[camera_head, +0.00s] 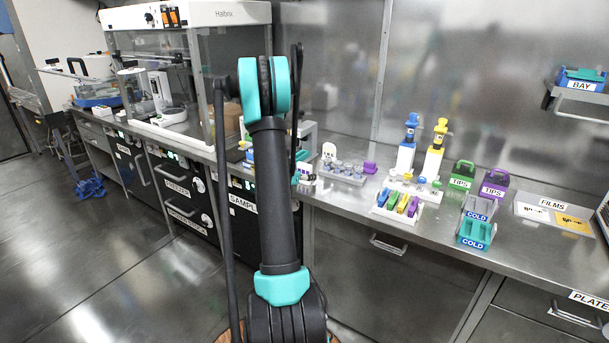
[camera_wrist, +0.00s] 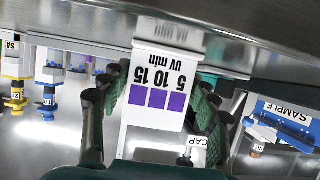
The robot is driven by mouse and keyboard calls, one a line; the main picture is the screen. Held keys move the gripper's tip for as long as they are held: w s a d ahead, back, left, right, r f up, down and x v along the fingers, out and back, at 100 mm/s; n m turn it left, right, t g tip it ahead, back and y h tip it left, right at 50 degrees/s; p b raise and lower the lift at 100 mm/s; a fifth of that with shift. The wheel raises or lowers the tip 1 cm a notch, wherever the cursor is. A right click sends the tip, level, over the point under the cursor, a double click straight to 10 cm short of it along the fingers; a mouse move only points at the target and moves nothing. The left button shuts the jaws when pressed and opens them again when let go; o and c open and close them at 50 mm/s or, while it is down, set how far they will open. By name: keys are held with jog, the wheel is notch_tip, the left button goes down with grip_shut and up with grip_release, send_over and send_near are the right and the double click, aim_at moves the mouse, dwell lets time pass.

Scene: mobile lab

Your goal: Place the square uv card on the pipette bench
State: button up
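The square UV card (camera_wrist: 157,85) is white with a row of purple squares and reads "5 10 15 UV min", upside down in the wrist view. In the head view my arm hides most of the gripper, and I cannot make out the card clearly. The steel bench (camera_head: 530,243) runs along the wall. A blue pipette (camera_head: 406,145) and a yellow pipette (camera_head: 435,148) stand upright on it.
A glass cabinet (camera_head: 190,75) stands at left. The bench's front strip is mostly bare.

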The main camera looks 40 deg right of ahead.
jog(key=shift+o, duration=1.1)
jog(key=shift+r, duration=0.1)
jog(key=shift+s+a+r, duration=0.1)
jog(key=shift+a+r, duration=0.05)
jog(key=shift+a, duration=0.1)
jog(key=v, duration=1.1)
jog(key=s+a+f+n+y, duration=0.1)
jog(key=s+a+n+y, duration=0.3)
jog(key=s+a, duration=0.4)
jog(key=s+a+f+n+y, duration=0.2)
jog(key=s+a+n+y, duration=0.2)
jog(key=s+a, duration=0.4)
jog(key=s+a+f+n+g+y, duration=0.1)
jog(key=s+a+n+y, duration=0.3)
jog(key=a, duration=1.3)
jog(key=s+f+n, duration=0.1)
jog(key=s, duration=0.3)
jog(key=shift+a+f+n, duration=0.25)
jog(key=shift+n, duration=0.05)
jog(key=shift+s, duration=0.1)
